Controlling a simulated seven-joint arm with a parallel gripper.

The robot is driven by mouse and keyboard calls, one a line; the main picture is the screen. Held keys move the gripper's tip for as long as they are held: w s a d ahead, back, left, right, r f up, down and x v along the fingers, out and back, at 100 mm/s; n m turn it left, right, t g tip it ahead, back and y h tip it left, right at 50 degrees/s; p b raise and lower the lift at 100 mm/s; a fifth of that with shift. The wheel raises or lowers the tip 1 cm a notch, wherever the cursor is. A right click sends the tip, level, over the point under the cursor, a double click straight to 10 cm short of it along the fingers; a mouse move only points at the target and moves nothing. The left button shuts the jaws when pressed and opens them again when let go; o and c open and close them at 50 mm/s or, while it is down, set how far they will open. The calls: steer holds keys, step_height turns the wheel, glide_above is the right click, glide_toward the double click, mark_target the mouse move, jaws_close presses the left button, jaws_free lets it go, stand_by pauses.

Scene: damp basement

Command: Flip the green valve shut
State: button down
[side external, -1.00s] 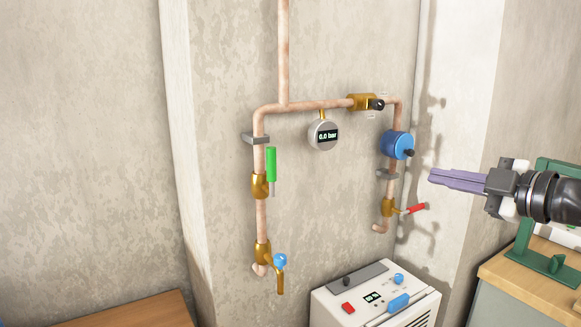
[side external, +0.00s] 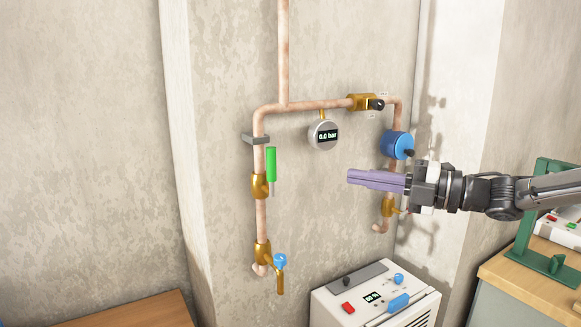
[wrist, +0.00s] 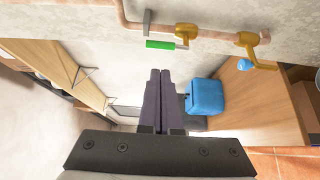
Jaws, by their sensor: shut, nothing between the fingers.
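The green valve handle (side external: 271,164) stands upright on the left vertical copper pipe, beside the pipe and above its brass valve body (side external: 260,186). In the wrist view the green handle (wrist: 160,44) lies along the pipe near the top. My gripper (side external: 349,177) is shut and empty, with its purple fingers pointing left toward the left pipe. A clear gap separates the fingertips from the green handle. The shut fingers also show in the wrist view (wrist: 160,72), below the handle in the picture.
A round gauge (side external: 323,135) reads 0.0 bar. A blue round fitting (side external: 396,145) is on the right pipe, close to my wrist. A brass tap (side external: 279,279) with a blue handle is below the green valve. A white machine (side external: 330,308) stands below.

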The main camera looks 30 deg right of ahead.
mark_target(268, 169)
steer(key=x, duration=1.4)
